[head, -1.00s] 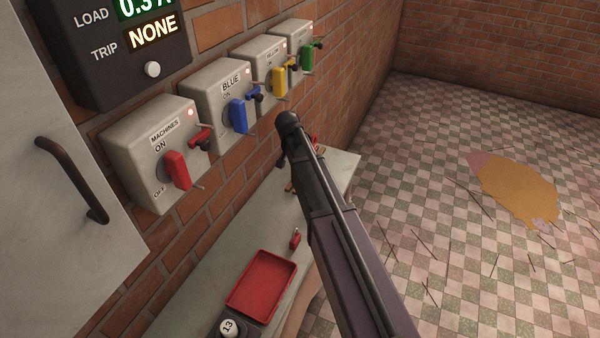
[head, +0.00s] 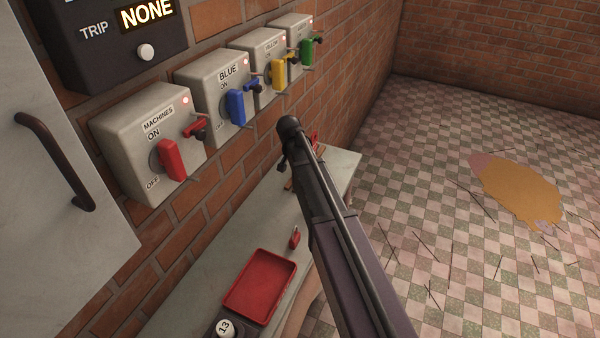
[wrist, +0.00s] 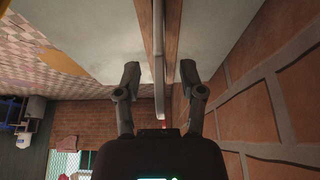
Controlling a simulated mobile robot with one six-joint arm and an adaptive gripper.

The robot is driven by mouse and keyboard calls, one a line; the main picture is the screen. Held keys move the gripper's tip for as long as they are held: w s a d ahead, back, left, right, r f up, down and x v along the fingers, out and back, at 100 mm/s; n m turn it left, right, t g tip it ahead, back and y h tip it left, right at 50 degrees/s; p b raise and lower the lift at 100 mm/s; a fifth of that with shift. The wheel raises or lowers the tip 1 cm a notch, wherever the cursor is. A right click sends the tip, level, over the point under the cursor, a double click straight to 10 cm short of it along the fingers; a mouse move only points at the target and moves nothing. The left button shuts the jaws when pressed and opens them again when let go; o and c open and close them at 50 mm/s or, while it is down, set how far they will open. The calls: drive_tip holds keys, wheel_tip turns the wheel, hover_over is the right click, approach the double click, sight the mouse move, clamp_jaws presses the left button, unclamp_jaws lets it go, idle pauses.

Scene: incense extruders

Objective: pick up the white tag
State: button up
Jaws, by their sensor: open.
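No white tag can be made out for certain. A round white piece marked 13 (head: 225,327) sits on a dark block at the lower edge of the head view, partly cut off. In the wrist view my gripper (wrist: 159,76) is open, its two dark fingers spread over the pale counter with nothing held. A long grey bar (wrist: 158,50) between brown wooden strips runs through the gap between the fingers; whether they touch is unclear. In the head view my arm hides much of that end of the counter.
A red tray (head: 260,286) and a small red padlock-like item (head: 295,237) lie on the counter (head: 205,290). Switch boxes with red (head: 171,160), blue (head: 236,107), yellow (head: 277,78) and green (head: 307,52) handles line the brick wall. Tiled floor is at right.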

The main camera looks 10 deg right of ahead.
drive_tip(key=shift+w+d+f+b, duration=0.2)
drive_tip(key=shift+f+b, duration=0.2)
drive_tip(key=shift+f, duration=0.25)
clamp_jaws()
